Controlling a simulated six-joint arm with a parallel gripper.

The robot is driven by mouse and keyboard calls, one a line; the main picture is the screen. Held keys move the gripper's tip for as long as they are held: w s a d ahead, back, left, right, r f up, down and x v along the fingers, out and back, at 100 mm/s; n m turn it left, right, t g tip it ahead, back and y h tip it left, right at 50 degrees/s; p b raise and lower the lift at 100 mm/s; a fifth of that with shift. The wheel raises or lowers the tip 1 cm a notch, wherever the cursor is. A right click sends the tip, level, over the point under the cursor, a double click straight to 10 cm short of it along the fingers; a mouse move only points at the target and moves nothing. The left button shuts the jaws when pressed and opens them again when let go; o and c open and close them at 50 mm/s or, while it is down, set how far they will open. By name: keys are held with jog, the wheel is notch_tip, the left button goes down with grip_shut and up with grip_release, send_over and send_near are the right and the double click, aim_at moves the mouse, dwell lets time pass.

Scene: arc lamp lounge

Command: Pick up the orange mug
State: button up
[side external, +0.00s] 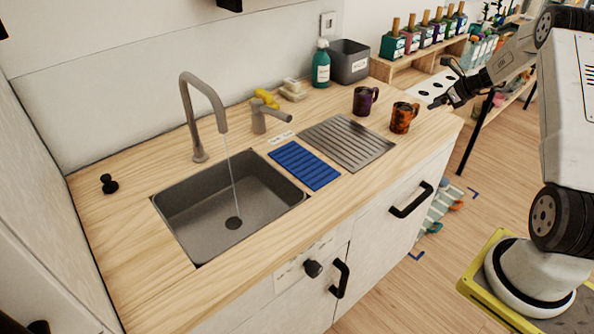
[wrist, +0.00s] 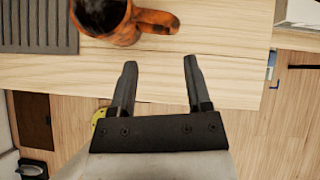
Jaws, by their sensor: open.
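The orange mug (side external: 403,117), mottled orange and dark, stands upright on the wooden counter (side external: 113,246) near its right end, beside the grey ribbed drainboard. In the wrist view the orange mug (wrist: 118,28) is at the top, cut off by the frame edge, with its handle pointing right. My gripper (side external: 436,105) is to the right of the mug in the side view. In the wrist view my gripper (wrist: 158,62) has its two fingers spread apart with nothing between them, just short of the mug.
A dark purple mug (side external: 362,101) stands close behind the orange one. The drainboard (side external: 347,142), a blue ribbed mat (side external: 303,165) and a sink (side external: 190,223) with running water lie to the left. A grey bin (side external: 349,62) and a green bottle (side external: 321,66) stand at the back.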

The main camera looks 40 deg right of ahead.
jog(key=shift+w+d+f+m, duration=0.3)
jog(key=shift+d+f, duration=0.1)
jog(key=shift+f, duration=0.15)
jog(key=shift+w+d+f+m, duration=0.2)
jog(key=shift+w+d+f, duration=0.15)
jog(key=shift+f, duration=0.15)
jog(key=shift+x, duration=2.55)
jog(key=shift+w+r, duration=0.1)
grip_shut()
jog(key=shift+r, duration=0.1)
